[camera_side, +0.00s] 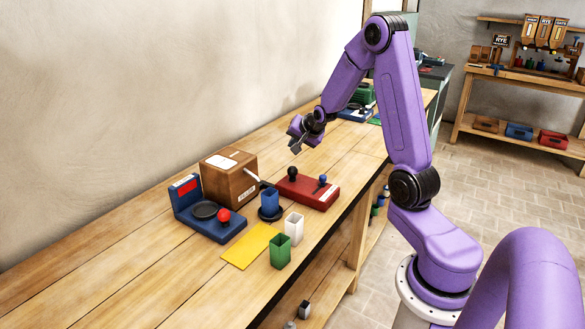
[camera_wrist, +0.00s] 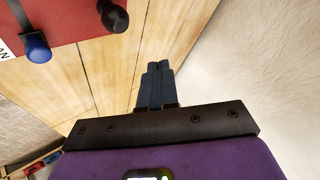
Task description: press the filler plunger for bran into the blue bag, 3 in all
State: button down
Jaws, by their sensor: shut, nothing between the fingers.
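A red block (camera_side: 318,196) on the bench carries a black knob (camera_side: 292,173) and a smaller blue knob (camera_side: 323,179). In the wrist view its blue knob (camera_wrist: 38,48) is beside a white label ending in "AN"; the black knob (camera_wrist: 114,17) is at the top. My gripper (camera_side: 296,148) is shut and empty, above and behind the red block, touching no knob. Its closed fingers show in the wrist view (camera_wrist: 158,66).
A blue scale (camera_side: 220,232) with a red ball stands left of the box. A yellow sheet (camera_side: 250,246), a white container (camera_side: 293,227) and a green container (camera_side: 280,251) lie near the front edge. Bench surface behind the red block is clear; a wall runs along the back.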

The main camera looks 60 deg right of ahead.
aim_at(295, 169)
jog(key=shift+r, duration=0.15)
notch_tip(295, 169, up, 4)
jog(key=shift+f, duration=0.2)
dwell(0.4)
jog(key=shift+f, duration=0.1)
jog(key=shift+f, duration=4.3)
jog(key=shift+f, duration=0.15)
jog(key=shift+f, duration=0.3)
